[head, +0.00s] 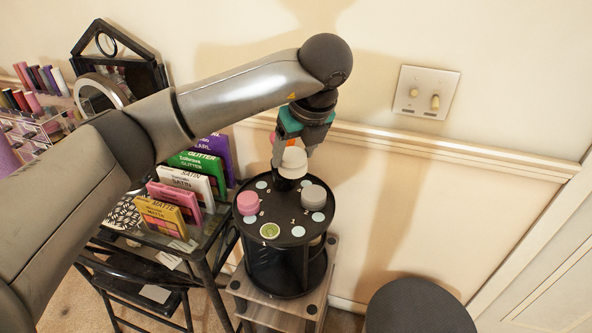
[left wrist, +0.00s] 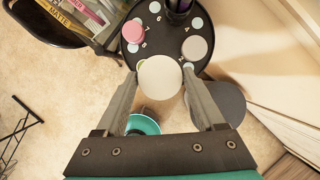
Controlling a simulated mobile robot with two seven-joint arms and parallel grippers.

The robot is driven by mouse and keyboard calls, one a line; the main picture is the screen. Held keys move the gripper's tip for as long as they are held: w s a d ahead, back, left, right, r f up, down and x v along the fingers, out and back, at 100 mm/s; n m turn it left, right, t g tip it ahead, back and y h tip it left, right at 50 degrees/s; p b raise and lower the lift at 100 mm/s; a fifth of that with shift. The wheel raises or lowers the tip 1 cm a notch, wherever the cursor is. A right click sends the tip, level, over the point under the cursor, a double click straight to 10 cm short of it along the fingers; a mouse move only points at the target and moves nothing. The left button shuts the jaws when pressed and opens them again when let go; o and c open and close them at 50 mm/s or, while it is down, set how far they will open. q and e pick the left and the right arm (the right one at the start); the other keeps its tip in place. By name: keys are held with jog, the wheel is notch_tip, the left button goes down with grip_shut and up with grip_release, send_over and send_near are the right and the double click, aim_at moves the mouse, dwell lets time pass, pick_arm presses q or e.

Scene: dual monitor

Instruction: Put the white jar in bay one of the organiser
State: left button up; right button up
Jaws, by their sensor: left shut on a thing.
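The white jar (head: 293,162) is between the fingers of my left gripper (head: 292,156), which is shut on it. In the left wrist view the white jar (left wrist: 160,77) shows as a pale round top between the two fingers of the left gripper (left wrist: 160,90). The organiser's top has round pale spots with small numbers. One front spot (head: 270,230) is yellow-green. A pink jar (head: 247,203) stands at the left and a grey jar (head: 314,197) at the right. My right gripper is not in view.
A glass side table with upright boxes (head: 187,182) stands left of the organiser. A round black stool (head: 418,306) is at the front right. The wall with a switch plate (head: 426,92) is behind. The organiser stands on a small wooden stand (head: 306,299).

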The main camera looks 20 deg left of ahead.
aim_at(286, 172)
pick_arm(q)
jog(key=shift+r, duration=0.55)
jog(key=shift+s, duration=0.1)
jog(key=m, duration=0.1)
jog(key=s+m+h, duration=0.1)
jog(key=m, duration=0.1)
jog(key=f+m+t, duration=0.1)
jog(key=shift+s+a+f+m+h, duration=0.1)
jog(key=shift+s+a+m+h, duration=0.1)
jog(key=shift+s+m+h, duration=0.15)
jog(key=m, duration=0.2)
jog(key=s+f+m+h, duration=0.1)
jog(key=m, duration=0.1)
jog(key=s+m+h, duration=0.1)
jog(key=m, duration=0.1)
jog(key=shift+s+f+h, duration=0.15)
jog(key=shift+s+h, duration=0.05)
jog(key=shift+h, duration=0.05)
jog(key=s+f+m+g, duration=0.1)
jog(key=s+m+g, duration=0.3)
jog(key=m, duration=1.3)
jog(key=s+m+g+y, duration=0.1)
jog(key=s+m+g, duration=0.4)
jog(key=m, duration=1.2)
jog(key=s, duration=0.3)
jog(key=shift+s+a+f, duration=0.3)
jog(key=shift+s+f, duration=0.05)
jog(key=shift+f, duration=0.05)
jog(key=shift+f, duration=0.1)
